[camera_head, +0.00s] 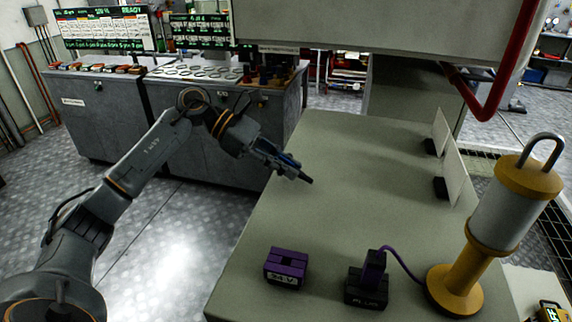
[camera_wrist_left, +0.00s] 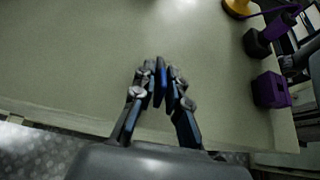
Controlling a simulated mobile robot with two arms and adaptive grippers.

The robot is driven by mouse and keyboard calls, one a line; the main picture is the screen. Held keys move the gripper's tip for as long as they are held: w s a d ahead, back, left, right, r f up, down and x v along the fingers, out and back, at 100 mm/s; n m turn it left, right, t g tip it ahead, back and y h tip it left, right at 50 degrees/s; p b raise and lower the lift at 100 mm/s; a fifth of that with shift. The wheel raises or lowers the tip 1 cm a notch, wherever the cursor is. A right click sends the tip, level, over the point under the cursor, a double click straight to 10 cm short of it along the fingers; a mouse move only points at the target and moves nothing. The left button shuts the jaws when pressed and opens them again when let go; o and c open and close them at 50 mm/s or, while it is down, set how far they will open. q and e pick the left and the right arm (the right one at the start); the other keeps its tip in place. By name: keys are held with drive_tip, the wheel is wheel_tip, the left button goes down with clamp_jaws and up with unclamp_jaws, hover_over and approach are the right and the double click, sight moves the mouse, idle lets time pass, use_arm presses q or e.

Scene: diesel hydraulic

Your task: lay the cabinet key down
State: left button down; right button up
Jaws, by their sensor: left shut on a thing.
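My left gripper (camera_head: 288,168) reaches in from the left over the left part of the grey-green table (camera_head: 345,185). Its fingers are shut on a small dark, narrow thing, the cabinet key (camera_head: 306,180), whose dark tip sticks out past the fingertips. In the left wrist view the left gripper (camera_wrist_left: 161,82) holds the cabinet key (camera_wrist_left: 160,78) as a thin dark-blue piece between the fingertips, above the table top. The fingers hide most of it. I cannot tell whether it touches the table. My right gripper is in neither view.
A purple box (camera_head: 286,266) stands at the near left of the table. A plug block (camera_head: 367,287) with a purple cable is beside it. A yellow-and-grey lantern (camera_head: 485,225) stands at the right. Small upright panels (camera_head: 454,172) line the right edge. The table's middle is clear.

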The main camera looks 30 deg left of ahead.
use_arm(q)
drive_tip(key=shift+f+b, duration=0.35)
drive_tip(key=shift+b, duration=0.05)
idle(0.4)
drive_tip(key=c, duration=1.3)
unclamp_jaws()
drive_tip(key=v, duration=1.2)
drive_tip(key=shift+w+a, duration=0.1)
